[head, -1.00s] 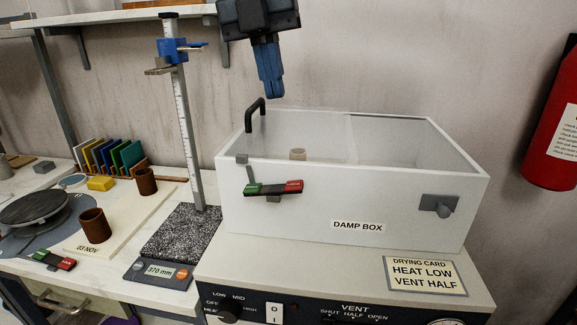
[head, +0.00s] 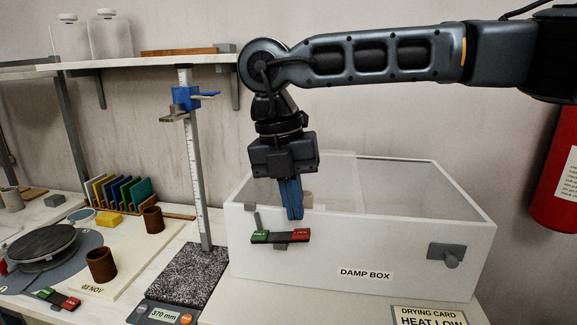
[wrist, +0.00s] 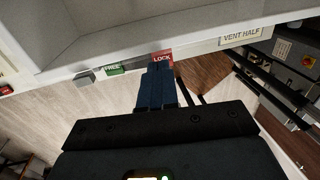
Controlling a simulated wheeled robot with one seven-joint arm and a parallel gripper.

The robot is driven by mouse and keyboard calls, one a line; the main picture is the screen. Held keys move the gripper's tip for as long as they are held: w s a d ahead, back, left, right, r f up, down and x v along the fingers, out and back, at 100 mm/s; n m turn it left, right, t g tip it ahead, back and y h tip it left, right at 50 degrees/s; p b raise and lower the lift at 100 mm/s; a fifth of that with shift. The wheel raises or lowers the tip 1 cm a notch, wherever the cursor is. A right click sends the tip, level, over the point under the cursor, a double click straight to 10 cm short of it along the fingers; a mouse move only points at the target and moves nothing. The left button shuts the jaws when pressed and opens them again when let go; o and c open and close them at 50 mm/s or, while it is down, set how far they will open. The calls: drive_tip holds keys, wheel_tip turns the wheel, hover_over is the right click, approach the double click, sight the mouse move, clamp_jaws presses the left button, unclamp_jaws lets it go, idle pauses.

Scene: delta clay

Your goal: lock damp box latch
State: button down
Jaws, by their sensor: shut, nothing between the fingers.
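The white damp box (head: 400,250) stands on the drying cabinet, with its name label on the front wall. Its latch plate (head: 280,237) is at the front left, with a green FREE end at left and a red LOCK end at right. My gripper (head: 294,214) is shut and empty, pointing down just above the red end. In the wrist view the blue fingertips (wrist: 159,68) lie right by the red LOCK label (wrist: 162,57); contact cannot be told. The green FREE label (wrist: 114,70) is to their left.
A grey knob plate (head: 447,254) is on the box's front right. A height gauge (head: 190,160) stands left of the box. A red extinguisher (head: 555,190) hangs at the right. My arm crosses above the box.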

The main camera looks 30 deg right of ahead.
sight(301, 232)
drive_tip(key=shift+s+d+f, duration=0.1)
drive_tip(key=shift+f, duration=0.55)
drive_tip(key=shift+s+d+f, duration=0.1)
drive_tip(key=shift+f, duration=0.55)
drive_tip(key=b, duration=0.1)
drive_tip(key=f+y+b, duration=0.1)
drive_tip(key=shift+s+d+t+b, duration=0.1)
drive_tip(key=shift+d+t+b, duration=0.2)
drive_tip(key=shift+t+b, duration=0.1)
drive_tip(key=shift+s+d+f+t+y+b, duration=0.15)
drive_tip(key=shift+t+y+b, duration=0.3)
drive_tip(key=shift+b, duration=0.7)
drive_tip(key=shift+r+p, duration=0.35)
drive_tip(key=shift+p, duration=0.2)
drive_tip(key=shift+r, duration=0.1)
drive_tip(key=shift+r, duration=0.7)
